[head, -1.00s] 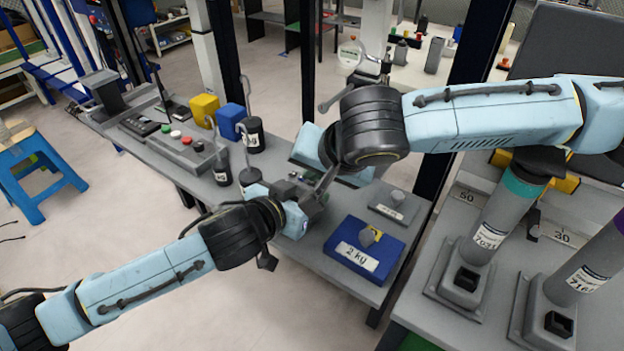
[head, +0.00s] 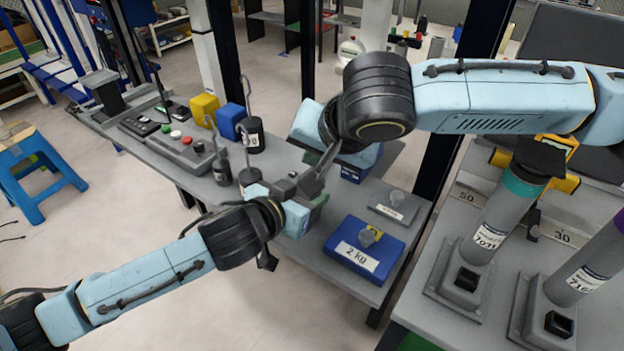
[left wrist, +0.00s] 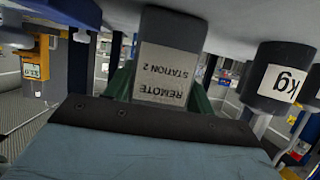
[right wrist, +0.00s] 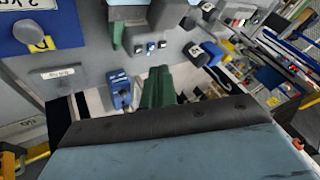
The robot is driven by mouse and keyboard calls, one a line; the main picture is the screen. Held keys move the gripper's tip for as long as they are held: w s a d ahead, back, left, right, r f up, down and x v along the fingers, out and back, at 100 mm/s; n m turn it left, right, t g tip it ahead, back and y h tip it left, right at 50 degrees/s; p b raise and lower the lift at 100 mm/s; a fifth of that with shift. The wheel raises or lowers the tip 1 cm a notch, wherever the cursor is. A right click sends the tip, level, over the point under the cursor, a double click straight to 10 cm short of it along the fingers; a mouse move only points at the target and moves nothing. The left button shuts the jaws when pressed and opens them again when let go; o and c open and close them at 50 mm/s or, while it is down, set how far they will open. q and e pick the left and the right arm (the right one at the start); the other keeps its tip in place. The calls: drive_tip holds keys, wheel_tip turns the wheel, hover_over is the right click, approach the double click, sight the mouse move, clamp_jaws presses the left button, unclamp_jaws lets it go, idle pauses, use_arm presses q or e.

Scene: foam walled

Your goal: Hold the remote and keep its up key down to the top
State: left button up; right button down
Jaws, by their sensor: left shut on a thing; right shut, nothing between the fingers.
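The remote is a grey box with an upside-down "REMOTE STATION 2" label (left wrist: 165,75), held between the green fingers of my left gripper in the left wrist view. In the head view my left gripper (head: 300,195) holds it above the grey bench, and much of it is hidden. In the right wrist view the remote's face (right wrist: 152,58) shows a few small keys. My right gripper (head: 318,177) is shut and empty, its fingers angled down close by the remote. Its green fingers (right wrist: 158,80) point towards the keys. I cannot tell whether they touch the remote.
A blue "2 kg" block (head: 363,248) and a small grey plate (head: 394,207) are on the bench right of the grippers. A grey button box (head: 182,143), yellow block (head: 204,107) and hooked weights (head: 250,135) stand left. Labelled tubes (head: 490,225) stand at right.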

drive_tip(key=shift+r, duration=1.5)
use_arm(q)
drive_tip(key=o, duration=1.1)
drive_tip(key=shift+o, duration=0.2)
